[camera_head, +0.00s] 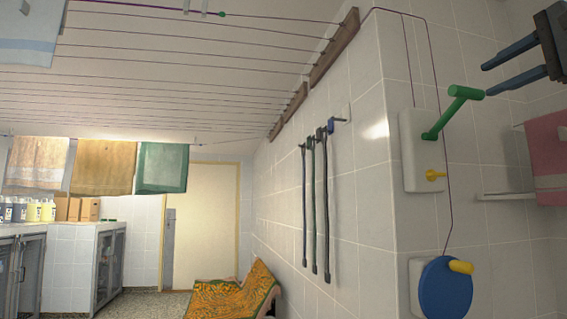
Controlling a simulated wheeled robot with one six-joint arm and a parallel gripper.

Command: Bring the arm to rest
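My gripper (487,80) is at the upper right, with two dark fingers pointing left. The fingers are spread apart and nothing shows held between them. A green crank handle (460,98) on a white wall box (408,152) is just left of the fingertips. The lower fingertip meets the end of the crank's grip in the picture; I cannot tell if they touch. Most of my arm is outside the view.
A pink towel (548,158) hangs at right. Leashes (314,205) hang on the tiled wall. Lines run overhead. An orange patterned cloth (235,292) lies low in the middle.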

